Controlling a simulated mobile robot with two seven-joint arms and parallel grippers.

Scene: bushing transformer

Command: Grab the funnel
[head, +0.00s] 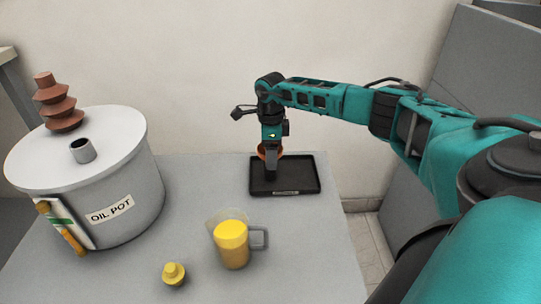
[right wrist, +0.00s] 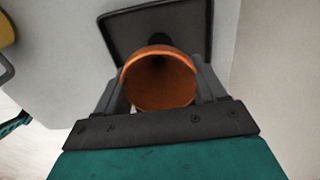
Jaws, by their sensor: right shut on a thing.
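An orange-brown funnel (right wrist: 159,80) sits between the fingers of my right gripper (right wrist: 160,95) in the right wrist view, its wide mouth facing the camera. The gripper is shut on it. In the head view, my right gripper (head: 271,165) is over the black tray (head: 300,176), and only a small part of the funnel (head: 262,151) shows beside the fingers. I cannot tell whether the funnel touches the tray. My left gripper is not in view.
A large pot labelled OIL POT (head: 135,195) stands at the left, with a brown ribbed bushing (head: 58,108) on its lid. A jug of yellow liquid (head: 232,245) and a small yellow-topped piece (head: 173,272) stand near the front. The table between pot and tray is clear.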

